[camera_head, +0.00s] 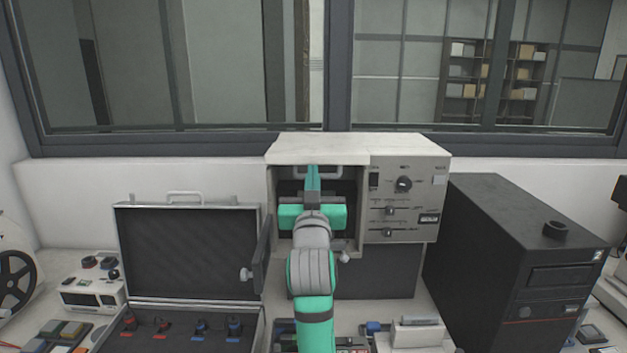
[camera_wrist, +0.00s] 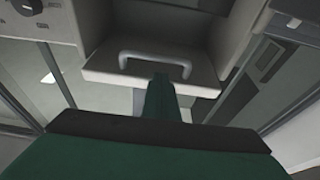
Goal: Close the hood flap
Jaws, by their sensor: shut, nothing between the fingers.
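The beige press box (camera_head: 402,158) stands on the bench under the window. A pale flap with a grey bar handle shows at its upper left opening; I take this as the hood flap (camera_wrist: 110,76). The handle (camera_wrist: 152,57) shows in the wrist view and partly behind my fingers in the head view (camera_head: 334,171). My gripper (camera_head: 313,172) is shut and empty in front of the opening. Its fingertips (camera_wrist: 161,80) appear close to the handle; I cannot tell whether they touch. My gripper and arm hide much of the opening.
A dark side door (camera_head: 262,256) with a knob stands open left of the opening. An open black case (camera_head: 190,252) is to the left, a black computer tower (camera_head: 500,255) to the right. Small items crowd the bench below.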

